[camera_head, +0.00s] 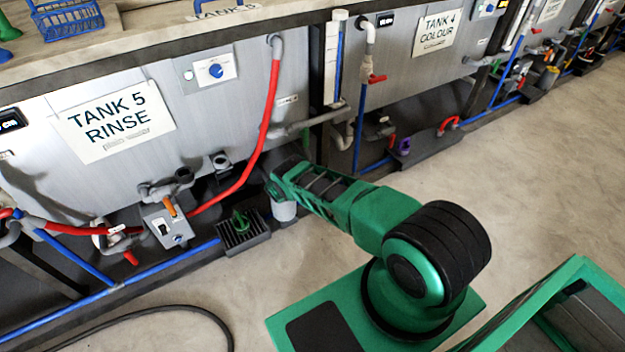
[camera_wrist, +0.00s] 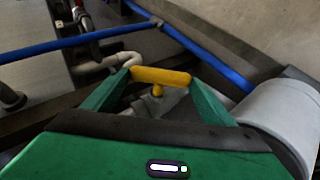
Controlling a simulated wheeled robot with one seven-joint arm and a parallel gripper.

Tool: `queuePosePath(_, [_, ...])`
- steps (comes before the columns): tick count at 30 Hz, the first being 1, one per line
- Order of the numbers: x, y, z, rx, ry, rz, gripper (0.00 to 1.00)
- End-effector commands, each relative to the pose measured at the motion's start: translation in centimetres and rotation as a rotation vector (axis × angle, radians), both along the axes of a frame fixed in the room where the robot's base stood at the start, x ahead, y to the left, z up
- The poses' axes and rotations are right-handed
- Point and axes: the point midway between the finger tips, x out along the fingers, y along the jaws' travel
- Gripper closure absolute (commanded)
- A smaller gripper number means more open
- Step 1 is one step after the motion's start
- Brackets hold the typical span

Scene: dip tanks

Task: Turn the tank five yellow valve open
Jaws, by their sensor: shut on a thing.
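The yellow valve (camera_wrist: 158,75) shows in the wrist view as a short bar handle on a small yellow stem. The bar lies crosswise in the picture, its right end slightly lower. My gripper (camera_wrist: 160,78) has one green finger at each end of the bar and is shut on it. Tank five (camera_head: 225,110), a grey metal tank with a "TANK 5 RINSE" sign (camera_head: 115,118), stands at the left in the head view. My green arm reaches to its lower right front, and the yellow valve is hidden there.
A white cylinder (camera_wrist: 285,115) stands close to the right finger. Blue pipes (camera_wrist: 190,50) and a pale bent pipe (camera_wrist: 115,62) run just beyond the handle. A red hose (camera_head: 262,125) hangs down tank five's front. The concrete floor (camera_head: 530,150) at the right is clear.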

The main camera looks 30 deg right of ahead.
Motion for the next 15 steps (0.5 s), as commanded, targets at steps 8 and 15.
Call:
queuePosePath(8, [0.18, 0.66, -0.6, -0.029, 0.0, 0.009, 0.44])
queuePosePath(15, [0.16, 0.8, -0.69, -0.036, 0.001, 0.01, 0.44])
